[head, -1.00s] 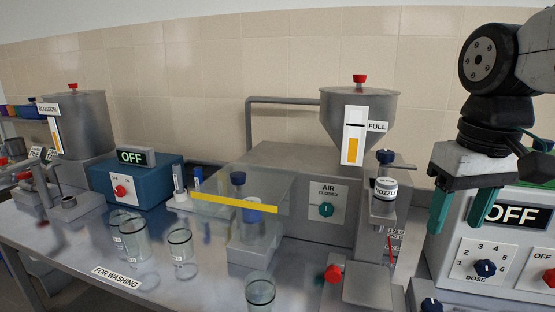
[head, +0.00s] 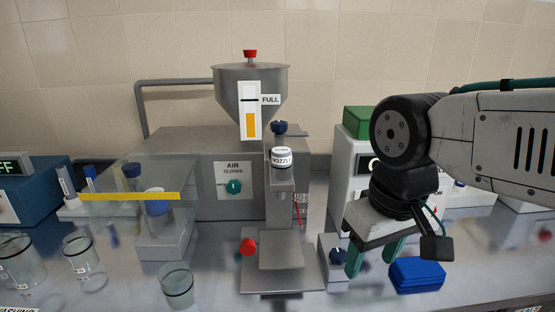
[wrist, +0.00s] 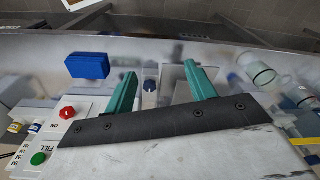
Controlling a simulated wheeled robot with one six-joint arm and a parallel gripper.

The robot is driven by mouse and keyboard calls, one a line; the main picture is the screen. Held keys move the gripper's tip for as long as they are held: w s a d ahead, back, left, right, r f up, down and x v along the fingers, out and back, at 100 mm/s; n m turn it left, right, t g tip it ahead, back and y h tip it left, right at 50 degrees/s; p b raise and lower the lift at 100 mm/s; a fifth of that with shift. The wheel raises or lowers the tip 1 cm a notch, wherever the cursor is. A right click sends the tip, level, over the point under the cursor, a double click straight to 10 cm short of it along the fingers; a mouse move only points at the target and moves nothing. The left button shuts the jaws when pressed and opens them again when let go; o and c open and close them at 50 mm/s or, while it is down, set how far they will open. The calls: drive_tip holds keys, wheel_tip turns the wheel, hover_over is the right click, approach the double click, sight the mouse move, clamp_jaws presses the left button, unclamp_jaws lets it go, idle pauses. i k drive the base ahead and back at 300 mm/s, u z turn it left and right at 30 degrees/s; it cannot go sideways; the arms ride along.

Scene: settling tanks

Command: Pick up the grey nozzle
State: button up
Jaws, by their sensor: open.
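The grey nozzle (head: 281,158) is a short cylinder with a white band lettered NOZZLE, mounted upright on the front column of the filling machine, under a dark blue knob (head: 279,128). My gripper (head: 373,263) is to the right of it and lower, apart from it, with green fingers pointing down, spread and empty. In the wrist view my gripper (wrist: 160,70) also shows spread fingers with nothing between them. I cannot make out the nozzle in the wrist view.
The hopper (head: 250,90) stands above the machine. A clear guard with a yellow strip (head: 130,196) is to the left. Glass jars (head: 177,286) stand at the front left. A blue block (head: 417,274) lies right of my gripper, and a small box with a blue knob (head: 336,258) is left of it.

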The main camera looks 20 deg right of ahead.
sight(281, 157)
drive_tip(key=u, duration=1.7)
drive_tip(key=k, duration=1.25)
drive_tip(key=z, duration=1.05)
